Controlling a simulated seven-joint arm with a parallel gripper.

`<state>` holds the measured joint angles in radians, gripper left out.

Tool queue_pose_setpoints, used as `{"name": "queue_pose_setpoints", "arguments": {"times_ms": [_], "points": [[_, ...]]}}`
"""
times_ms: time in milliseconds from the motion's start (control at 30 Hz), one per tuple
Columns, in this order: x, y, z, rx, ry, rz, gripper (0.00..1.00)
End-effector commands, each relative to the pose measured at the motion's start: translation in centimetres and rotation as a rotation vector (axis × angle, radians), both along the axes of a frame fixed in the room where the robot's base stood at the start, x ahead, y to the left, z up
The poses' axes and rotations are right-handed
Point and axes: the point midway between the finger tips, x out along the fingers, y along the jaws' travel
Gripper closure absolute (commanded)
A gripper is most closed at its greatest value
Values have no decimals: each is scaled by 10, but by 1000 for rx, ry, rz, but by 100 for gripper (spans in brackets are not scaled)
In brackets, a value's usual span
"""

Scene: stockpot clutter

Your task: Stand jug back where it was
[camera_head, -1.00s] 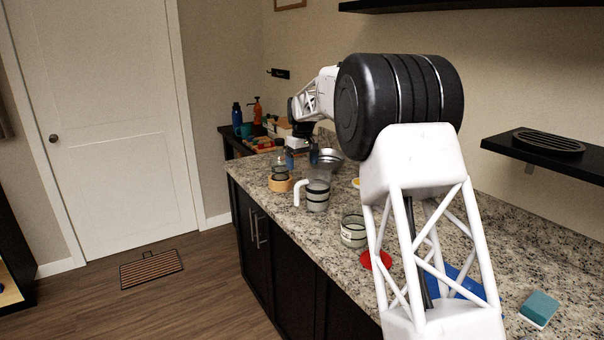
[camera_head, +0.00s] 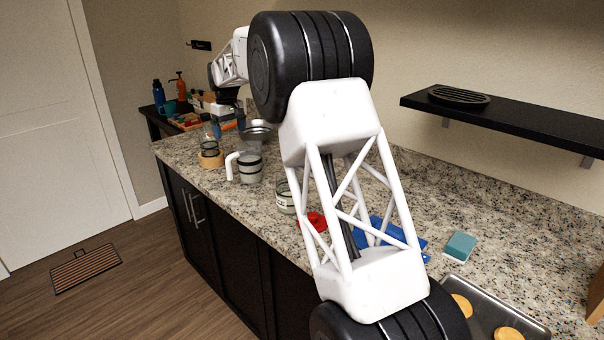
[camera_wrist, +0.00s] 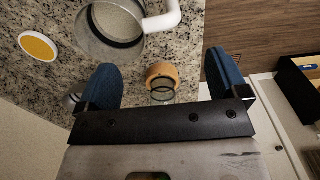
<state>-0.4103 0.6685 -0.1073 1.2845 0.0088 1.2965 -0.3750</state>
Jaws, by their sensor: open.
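The jug (camera_head: 250,170), grey and see-through with dark bands and a white handle on its left, stands upright on the granite counter. In the wrist view the jug (camera_wrist: 88,38) shows from above at the top, its handle reaching right. My gripper (camera_head: 228,127) is open at the far part of the counter, beyond the jug and apart from it. In the wrist view my gripper (camera_wrist: 160,64) has its blue fingers wide apart with nothing held. The wooden ring (camera_wrist: 164,71) with a small glass shows between the fingers, below them on the counter.
A glass jar (camera_head: 285,198), red disc (camera_head: 316,222), blue item (camera_head: 375,228) and sponge (camera_head: 460,246) lie nearer. A baking tray (camera_head: 535,328) is at front right. A yellow-and-white disc (camera_wrist: 38,45) lies left of the jug in the wrist view.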

Motion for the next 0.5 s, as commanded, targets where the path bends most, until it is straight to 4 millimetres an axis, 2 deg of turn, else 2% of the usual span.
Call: {"name": "queue_pose_setpoints", "arguments": {"times_ms": [267, 500], "points": [[-2, -4, 3, 1, -2, -5, 8], [-19, -29, 21, 4, -11, -35, 8]]}}
